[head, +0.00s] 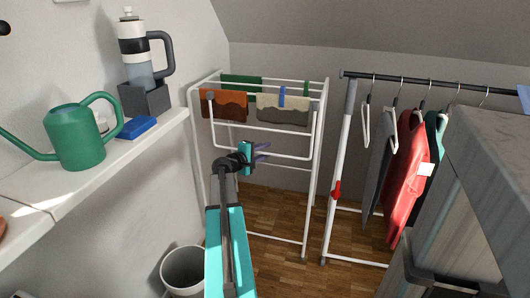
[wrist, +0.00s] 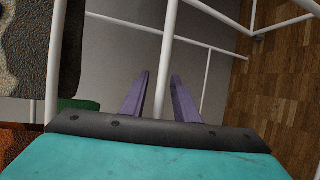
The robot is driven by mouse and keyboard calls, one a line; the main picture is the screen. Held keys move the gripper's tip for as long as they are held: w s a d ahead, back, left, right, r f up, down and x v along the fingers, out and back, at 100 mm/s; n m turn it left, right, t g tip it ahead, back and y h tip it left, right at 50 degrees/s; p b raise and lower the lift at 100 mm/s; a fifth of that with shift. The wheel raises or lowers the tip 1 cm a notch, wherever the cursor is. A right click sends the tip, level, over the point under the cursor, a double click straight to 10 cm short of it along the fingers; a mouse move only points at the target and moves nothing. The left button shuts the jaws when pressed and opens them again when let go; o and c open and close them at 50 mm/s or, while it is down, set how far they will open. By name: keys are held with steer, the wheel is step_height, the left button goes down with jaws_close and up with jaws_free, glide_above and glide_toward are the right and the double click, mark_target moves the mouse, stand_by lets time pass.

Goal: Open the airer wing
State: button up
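The white airer (head: 316,135) stands against the back wall in the head view, with cloths over its top rails. A white wing frame (head: 290,157) hangs down its front, folded against it. My gripper (head: 264,152) is at the lower bar of this wing. In the wrist view, my gripper's two purple fingers (wrist: 160,95) are apart, with a white bar (wrist: 168,45) running through the gap between them in the picture. I cannot tell whether the bar lies between the fingers or beyond them.
A rust cloth (head: 229,105) and a beige cloth (head: 283,109) hang on the airer. A clothes rack (head: 340,165) with several garments stands to the right. A shelf (head: 60,185) with a green watering can (head: 77,138) is at left. A bin (head: 183,270) stands below.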

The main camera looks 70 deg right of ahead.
steer(key=shift+d, duration=0.1)
steer(key=shift+c, duration=0.3)
jaws_close()
steer(key=shift+s+p, duration=0.1)
steer(key=shift+p, duration=0.2)
